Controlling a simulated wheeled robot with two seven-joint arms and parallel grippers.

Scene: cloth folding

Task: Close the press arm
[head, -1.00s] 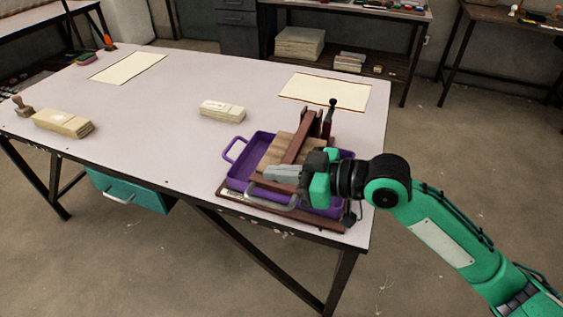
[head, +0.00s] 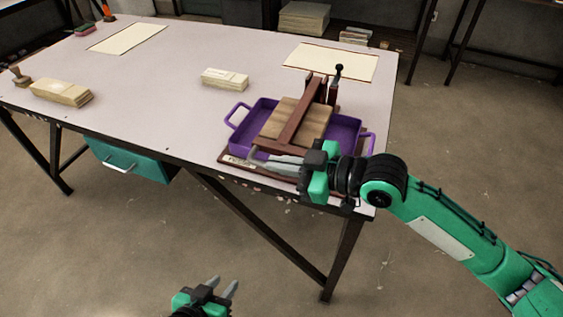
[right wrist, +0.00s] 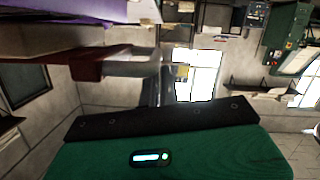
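The press stands at the table's near right corner. Its reddish-brown press arm (head: 300,115) lies low across a wooden board (head: 316,122) in a purple tray (head: 343,130). A curved grey handle (head: 253,157) shows at the near side; in the right wrist view the handle (right wrist: 130,69) joins a reddish bar. My right gripper (head: 268,163) is at this handle, its fingers pointing left. Whether the fingers grip the handle is unclear; they are partly hidden. My left gripper (head: 222,287) is at the bottom, fingers apart, empty, away from the table.
The table (head: 165,110) has clear room left of the press. A pale block (head: 225,78), a stack of pale blocks (head: 62,91) and a wooden stamp (head: 19,77) lie on it. Flat sheets (head: 330,62) lie at the back. A teal drawer (head: 130,160) hangs under the front edge.

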